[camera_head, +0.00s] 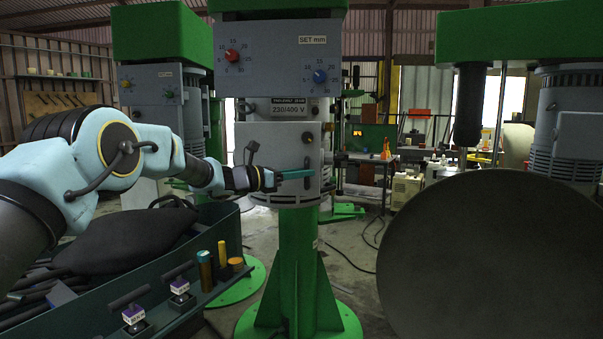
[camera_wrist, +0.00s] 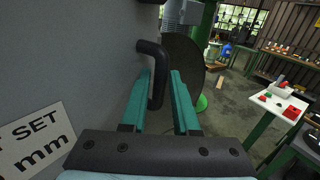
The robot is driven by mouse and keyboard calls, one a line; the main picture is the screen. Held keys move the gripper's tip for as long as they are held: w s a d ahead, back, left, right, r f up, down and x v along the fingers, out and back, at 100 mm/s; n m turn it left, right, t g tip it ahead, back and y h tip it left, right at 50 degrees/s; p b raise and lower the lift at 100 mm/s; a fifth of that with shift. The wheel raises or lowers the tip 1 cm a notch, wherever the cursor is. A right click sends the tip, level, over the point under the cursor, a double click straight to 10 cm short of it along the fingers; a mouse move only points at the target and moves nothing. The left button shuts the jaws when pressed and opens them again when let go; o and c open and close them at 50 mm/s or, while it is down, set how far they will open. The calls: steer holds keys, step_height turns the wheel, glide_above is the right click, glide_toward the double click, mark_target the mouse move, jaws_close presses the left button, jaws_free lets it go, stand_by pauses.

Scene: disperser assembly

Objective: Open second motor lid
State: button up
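In the wrist view, a black bent handle (camera_wrist: 155,75) stands out from a grey surface (camera_wrist: 70,60). The teal fingers of my gripper (camera_wrist: 161,72) are apart, with the handle between them, nearer the left finger. I cannot tell whether it touches that finger. The panel looks closed in the head view.
A grey box with red and blue dials (camera_head: 275,70) sits above the panel. A large dark round disc (camera_head: 490,265) fills the right foreground. A tool tray (camera_head: 225,240) stands at lower left.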

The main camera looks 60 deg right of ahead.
jaws_close()
stand_by(1.2)
